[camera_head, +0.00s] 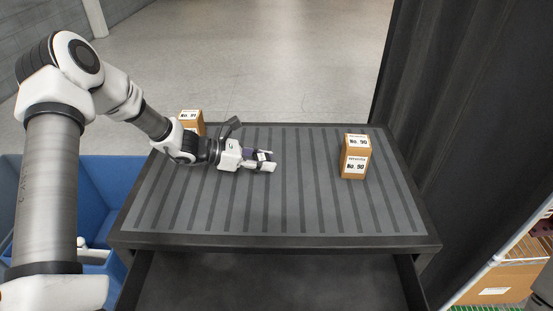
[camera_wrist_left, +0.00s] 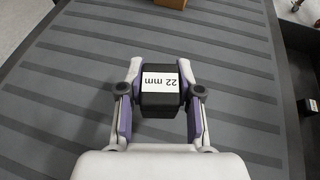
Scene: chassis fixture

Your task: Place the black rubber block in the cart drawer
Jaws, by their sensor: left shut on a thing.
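The black rubber block (camera_wrist_left: 158,102) carries a white "22 mm" label and sits between the fingers of my left gripper (camera_wrist_left: 160,98) in the left wrist view. The gripper is shut on it, over the striped cart top. In the head view my left gripper (camera_head: 265,161) is at the middle left of the cart top, and the block is mostly hidden by the fingers. The cart drawer (camera_head: 270,285) is pulled out below the front edge of the top, and its visible floor looks empty. My right gripper is not in view.
A cardboard box (camera_head: 354,168) labelled No. 90 stands on the right of the cart top (camera_head: 300,215). Another box (camera_head: 192,118) stands at the back left, behind my arm. A blue bin (camera_head: 100,200) is at the left, and a wire rack with boxes (camera_head: 500,285) at the right.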

